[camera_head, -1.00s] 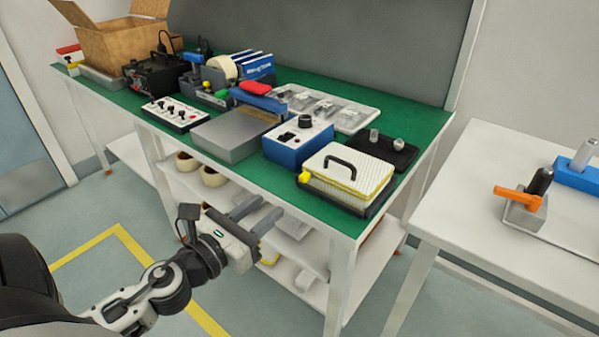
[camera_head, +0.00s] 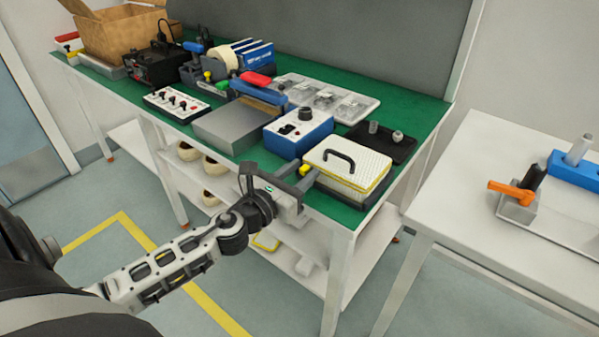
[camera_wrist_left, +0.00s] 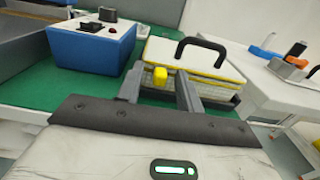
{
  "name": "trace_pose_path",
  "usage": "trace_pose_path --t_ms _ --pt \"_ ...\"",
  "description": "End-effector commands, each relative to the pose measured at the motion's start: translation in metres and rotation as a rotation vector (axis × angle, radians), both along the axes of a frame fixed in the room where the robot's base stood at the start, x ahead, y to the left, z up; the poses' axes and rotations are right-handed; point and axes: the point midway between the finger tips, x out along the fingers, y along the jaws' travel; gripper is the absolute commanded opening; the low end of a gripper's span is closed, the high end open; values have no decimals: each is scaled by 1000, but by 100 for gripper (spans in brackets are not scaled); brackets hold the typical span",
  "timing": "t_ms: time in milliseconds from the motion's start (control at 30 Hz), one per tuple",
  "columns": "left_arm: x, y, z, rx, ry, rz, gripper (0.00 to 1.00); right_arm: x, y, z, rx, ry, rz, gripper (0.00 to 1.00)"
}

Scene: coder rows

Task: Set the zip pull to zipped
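The zip pull is a small yellow block (camera_head: 306,169) at the near left corner of a white box-like case (camera_head: 345,163) with a yellow seam and black handle. In the left wrist view the yellow block (camera_wrist_left: 160,76) shows between my two grey fingers, with space on both sides. My left gripper (camera_head: 299,175) is open, its fingers pointing at the block from the near side. Whether the fingertips reach past it is hard to tell. My right gripper is out of view.
A blue box with a black knob (camera_head: 298,133) stands left of the case. A black tray (camera_head: 385,147) with small pieces lies behind it. The green bench top (camera_head: 345,212) has a bare strip at its front edge. A white table (camera_head: 470,225) stands to the right.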

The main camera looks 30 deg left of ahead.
Motion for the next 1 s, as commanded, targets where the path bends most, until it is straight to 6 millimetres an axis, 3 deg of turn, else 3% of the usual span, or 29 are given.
trace_pose_path --t_ms 33,133,367,533,733,867,1000 --pt "0 0 0 0 0 0 28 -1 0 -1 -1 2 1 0" --pt "0 0 0 -1 0 0 0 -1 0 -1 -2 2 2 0" --pt "-1 -6 1 -3 1 -1 0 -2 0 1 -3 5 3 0" --pt "-4 -45 3 -7 3 -2 0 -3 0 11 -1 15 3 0" --pt "-8 -94 1 -6 2 -1 0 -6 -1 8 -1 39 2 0" --pt "-9 -111 0 -3 1 -1 0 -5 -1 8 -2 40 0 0" --pt "-9 -115 0 -1 1 -2 0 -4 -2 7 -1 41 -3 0"
